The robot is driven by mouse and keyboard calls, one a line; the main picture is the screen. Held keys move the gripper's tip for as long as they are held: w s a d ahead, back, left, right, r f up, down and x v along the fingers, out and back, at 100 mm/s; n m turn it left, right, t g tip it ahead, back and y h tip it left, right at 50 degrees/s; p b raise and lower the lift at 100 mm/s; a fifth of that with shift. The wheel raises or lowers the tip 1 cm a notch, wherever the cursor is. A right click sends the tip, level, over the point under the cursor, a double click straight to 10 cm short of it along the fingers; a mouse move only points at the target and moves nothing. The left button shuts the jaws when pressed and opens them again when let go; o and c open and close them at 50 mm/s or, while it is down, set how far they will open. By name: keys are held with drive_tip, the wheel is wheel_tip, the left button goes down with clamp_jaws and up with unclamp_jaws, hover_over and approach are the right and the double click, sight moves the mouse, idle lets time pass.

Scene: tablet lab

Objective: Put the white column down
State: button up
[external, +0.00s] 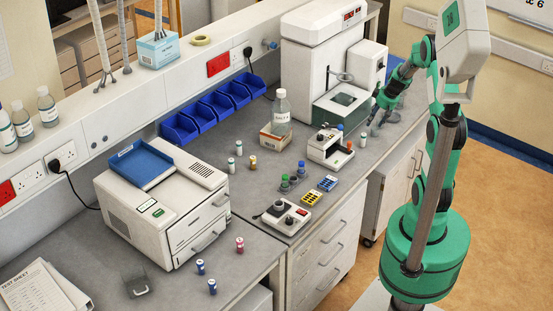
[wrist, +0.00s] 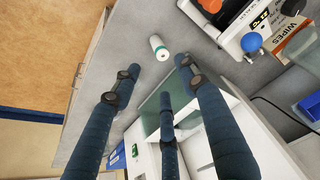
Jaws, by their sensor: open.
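A white column with a green band (external: 363,140) stands upright on the grey bench, just right of a small white device. It also shows in the wrist view (wrist: 159,48), just beyond my fingertips. My gripper (external: 379,125) is low over the bench, behind and to the right of the column in the external view. In the wrist view my gripper (wrist: 158,78) has its three dark blue fingers spread, with nothing between them. The column is apart from the fingers.
The small device (external: 330,148) with a blue knob (wrist: 252,43) is close beside the column. A large white machine (external: 318,60) stands behind. Similar white vials (external: 238,148) stand farther left. The bench's front edge is close on the right.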

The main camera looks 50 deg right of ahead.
drive_tip(key=s+a+r+n, duration=0.1)
drive_tip(key=a+r, duration=0.9)
drive_tip(key=a, duration=0.4)
drive_tip(key=a+r+n, duration=0.1)
drive_tip(key=a+r, duration=0.8)
drive_tip(key=a, duration=0.4)
drive_tip(key=s+a+r, duration=0.3)
drive_tip(key=s+a, duration=0.5)
drive_tip(key=s, duration=0.1)
drive_tip(key=s+a+r+t, duration=0.1)
drive_tip(key=s+a+r, duration=0.3)
drive_tip(key=s+a, duration=0.5)
drive_tip(key=shift+a+y, duration=0.25)
drive_tip(key=shift+y, duration=0.05)
drive_tip(key=shift+f, duration=0.1)
drive_tip(key=shift+f+b, duration=1.9)
drive_tip(key=shift+b, duration=0.05)
